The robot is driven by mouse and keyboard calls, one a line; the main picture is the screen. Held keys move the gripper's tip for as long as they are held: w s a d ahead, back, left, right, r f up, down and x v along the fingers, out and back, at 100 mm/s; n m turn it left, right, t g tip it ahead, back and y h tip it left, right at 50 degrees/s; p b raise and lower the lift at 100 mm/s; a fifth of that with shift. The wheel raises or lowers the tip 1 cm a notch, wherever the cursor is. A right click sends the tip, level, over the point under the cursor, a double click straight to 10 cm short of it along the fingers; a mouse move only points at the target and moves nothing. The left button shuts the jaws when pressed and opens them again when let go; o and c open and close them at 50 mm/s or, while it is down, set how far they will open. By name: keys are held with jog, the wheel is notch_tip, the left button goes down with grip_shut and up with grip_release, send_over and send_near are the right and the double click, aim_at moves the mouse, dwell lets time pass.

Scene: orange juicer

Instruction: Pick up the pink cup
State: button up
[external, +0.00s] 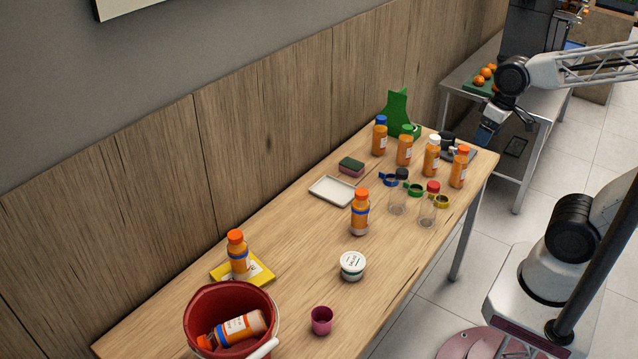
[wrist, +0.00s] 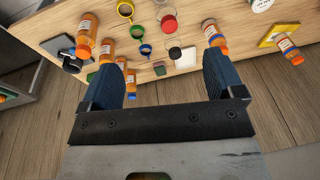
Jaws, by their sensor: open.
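The pink cup (external: 321,320) stands upright near the front edge of the wooden table, at its near end, just right of a red bucket (external: 203,301). The cup does not show in the wrist view. My gripper (external: 487,134) is raised at the far right end of the table, far from the cup. In the wrist view my gripper (wrist: 164,72) has its two blue fingers wide apart, with nothing held between them.
The bucket holds an orange bottle (external: 237,328). A white-lidded jar (external: 352,265) and another orange bottle (external: 360,208) stand beyond the cup. Several bottles and clear jars crowd the far end. Bare wood (external: 300,250) surrounds the cup's back side.

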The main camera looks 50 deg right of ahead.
jog(key=w+a+f+m+g+y, duration=0.1)
jog(key=w+a+f+y, duration=0.15)
jog(key=a, duration=0.35)
jog(key=w+a+f+m+g+y, duration=0.1)
jog(key=w+a+f+y, duration=0.1)
jog(key=w+a, duration=0.3)
jog(key=m+g+y, duration=0.1)
jog(key=m+y, duration=0.7)
jog(key=m, duration=0.6)
send_over(322, 321)
jog(key=s+d, duration=0.1)
jog(key=d, duration=0.5)
notch_tip(322, 321, down, 24)
jog(key=shift+f, duration=0.1)
jog(key=shift+a+f+m, duration=0.25)
jog(key=shift+m, duration=0.05)
jog(key=shift+x, duration=1.3)
